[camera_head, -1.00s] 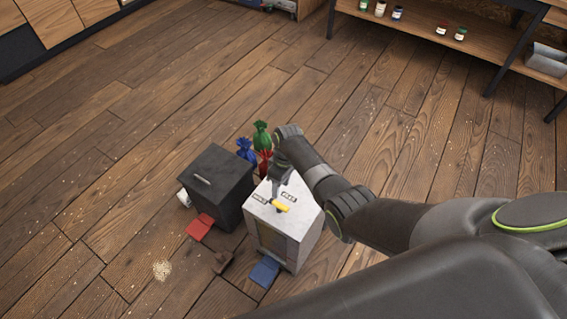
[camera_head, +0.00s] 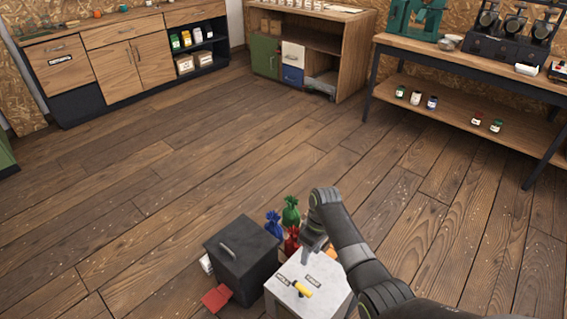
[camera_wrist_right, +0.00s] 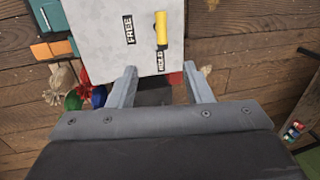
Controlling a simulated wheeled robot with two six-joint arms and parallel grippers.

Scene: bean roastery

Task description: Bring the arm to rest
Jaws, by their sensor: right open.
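My right gripper (camera_wrist_right: 163,88) is open and empty in the right wrist view. Its two fingers point toward the edge of a light grey box top (camera_wrist_right: 102,35). In the head view my right arm reaches in from the lower right, and the gripper (camera_head: 308,250) hangs close above the same box (camera_head: 318,292). A yellow-handled lever (camera_head: 301,289) lies on the box top, apart from the fingers. My left gripper is not in view.
A dark box (camera_head: 242,265) stands left of the light box, with a red flap (camera_head: 217,298) by it. Green (camera_head: 291,212), blue (camera_head: 273,225) and red (camera_head: 292,241) bags stand behind. Open wooden floor surrounds them; a shelf bench (camera_head: 470,112) and cabinets (camera_head: 125,70) are farther back.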

